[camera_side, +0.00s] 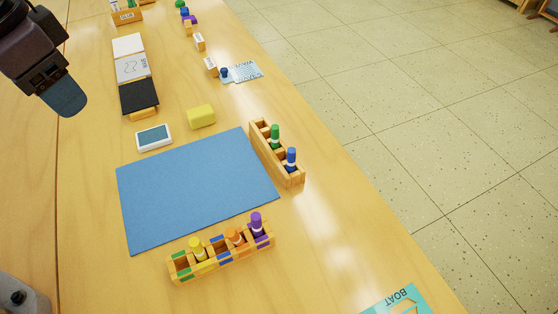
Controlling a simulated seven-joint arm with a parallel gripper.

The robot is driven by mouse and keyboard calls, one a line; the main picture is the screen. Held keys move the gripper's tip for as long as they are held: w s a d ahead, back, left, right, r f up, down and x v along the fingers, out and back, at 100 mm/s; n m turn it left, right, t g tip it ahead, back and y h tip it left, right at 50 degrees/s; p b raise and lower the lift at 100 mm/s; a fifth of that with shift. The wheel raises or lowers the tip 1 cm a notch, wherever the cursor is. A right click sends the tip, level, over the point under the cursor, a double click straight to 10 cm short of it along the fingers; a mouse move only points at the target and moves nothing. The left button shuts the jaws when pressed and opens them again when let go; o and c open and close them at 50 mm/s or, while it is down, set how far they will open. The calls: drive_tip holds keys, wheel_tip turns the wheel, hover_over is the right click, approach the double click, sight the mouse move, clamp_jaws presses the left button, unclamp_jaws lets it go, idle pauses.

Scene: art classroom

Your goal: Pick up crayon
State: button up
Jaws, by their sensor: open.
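Several thick crayon-like sticks stand upright in two wooden holders. The front holder (205,266) has a yellow stick (197,248), an orange stick (235,237) and a purple stick (256,223). The right holder (264,149) has a green stick (275,135) and a blue stick (291,158). I cannot tell which one is the task's crayon. My gripper (66,98) is at the top left, raised above the table and well apart from both holders. It is open, with a blue-grey finger showing; the other finger is hidden.
A blue mat (195,190) lies bare between the holders. Behind it are a yellow block (201,116), a white-framed pad (153,138) and a black panel (139,97). Cards and small blocks line the far table. A teal BOAT card (400,298) lies near the front right edge.

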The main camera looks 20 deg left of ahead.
sight(290, 151)
drive_tip(key=w+d+f+m+h, duration=0.1)
drive_tip(key=w+d+f, duration=0.35)
drive_tip(key=d, duration=0.25)
drive_tip(key=w+d+f+m+t, duration=0.1)
drive_tip(key=w+d+f, duration=0.2)
drive_tip(key=w+d, duration=0.35)
drive_tip(key=w+d+f+m+h, duration=0.1)
drive_tip(key=w+d+f, duration=0.3)
drive_tip(key=d, duration=0.4)
drive_tip(key=x, duration=0.7)
drive_tip(key=shift+w+a, duration=0.2)
drive_tip(key=x, duration=0.5)
drive_tip(key=shift+f, duration=0.35)
clamp_jaws()
